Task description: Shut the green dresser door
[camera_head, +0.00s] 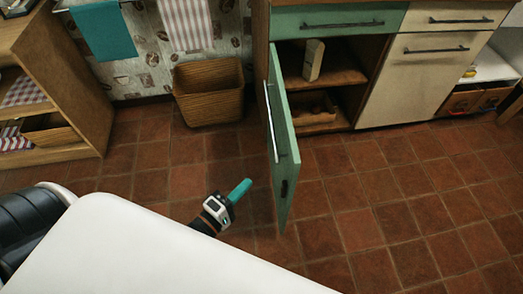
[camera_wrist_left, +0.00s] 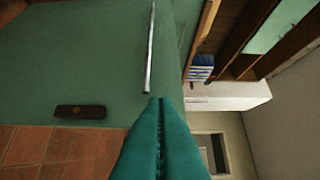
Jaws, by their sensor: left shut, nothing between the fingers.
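The green dresser door (camera_head: 281,140) stands swung out from the dresser, seen nearly edge-on in the head view. A silver bar (camera_wrist_left: 150,50) and a dark handle (camera_wrist_left: 80,112) show on the green panel in the left wrist view. My left gripper (camera_head: 246,184) has its teal fingers shut and empty, left of the door's free end in the head view, with a gap visible between. In the left wrist view the closed fingers (camera_wrist_left: 160,102) overlap the panel's edge; I cannot tell the depth between them. My right gripper is not in view.
The open compartment holds a shelf (camera_head: 335,76) with a pale item (camera_head: 313,60) and a wooden box (camera_head: 314,112) below. A wicker basket (camera_head: 208,92) stands left of the door. A white surface (camera_head: 130,250) fills the lower left. Tiled floor (camera_head: 370,200) is clear right of the door.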

